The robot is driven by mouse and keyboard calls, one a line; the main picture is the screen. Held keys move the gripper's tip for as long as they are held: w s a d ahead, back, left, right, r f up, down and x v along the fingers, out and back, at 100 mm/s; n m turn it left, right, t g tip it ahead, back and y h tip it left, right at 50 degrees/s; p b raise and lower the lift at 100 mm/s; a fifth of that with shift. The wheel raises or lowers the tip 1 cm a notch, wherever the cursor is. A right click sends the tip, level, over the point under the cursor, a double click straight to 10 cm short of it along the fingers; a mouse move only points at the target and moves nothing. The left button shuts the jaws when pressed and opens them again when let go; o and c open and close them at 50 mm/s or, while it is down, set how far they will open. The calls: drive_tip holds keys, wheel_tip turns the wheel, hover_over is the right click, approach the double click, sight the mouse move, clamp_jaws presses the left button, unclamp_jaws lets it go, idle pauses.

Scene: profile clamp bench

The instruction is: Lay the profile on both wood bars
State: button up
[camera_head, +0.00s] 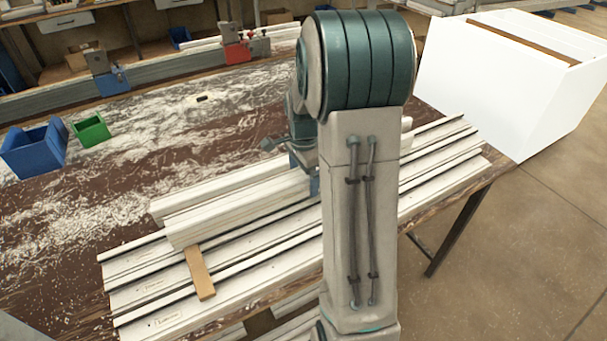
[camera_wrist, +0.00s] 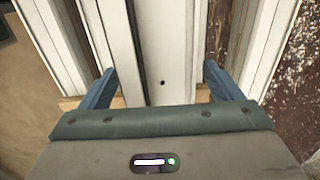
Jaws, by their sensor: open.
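A long white profile (camera_head: 240,207) lies across the wood bar (camera_head: 200,274) at the left, above the row of white profiles on the bench. My gripper (camera_wrist: 160,88) is open, with one blue finger on each side of the white profile (camera_wrist: 161,60), which has a small dark hole. Gaps show between the fingers and the profile. In the wrist view, a wood bar (camera_wrist: 70,103) shows beside the left finger, and a bit of wood shows right of the profile. In the head view my arm hides the profile's middle and any second wood bar.
Several white profiles (camera_head: 150,285) lie side by side along the bench front. A blue bin (camera_head: 35,150) and a green bin (camera_head: 91,131) stand at left. Red (camera_head: 236,52) and blue (camera_head: 111,82) clamps sit at the back. A white box (camera_head: 500,90) stands right. The bench middle holds scattered shavings.

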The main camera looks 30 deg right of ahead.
wheel_tip(320, 180, up, 11)
drive_tip(key=s+a+n+t, duration=0.1)
drive_tip(key=s+a+n, duration=0.6)
drive_tip(key=s+n, duration=0.1)
drive_tip(key=s+a+n+t, duration=0.2)
drive_tip(key=s+a+n, duration=0.5)
drive_tip(key=s+n, duration=0.2)
drive_tip(key=shift+s+n+b, duration=0.3)
drive_tip(key=shift+s+b, duration=0.05)
drive_tip(key=shift+s, duration=0.75)
drive_tip(key=shift+f, duration=0.1)
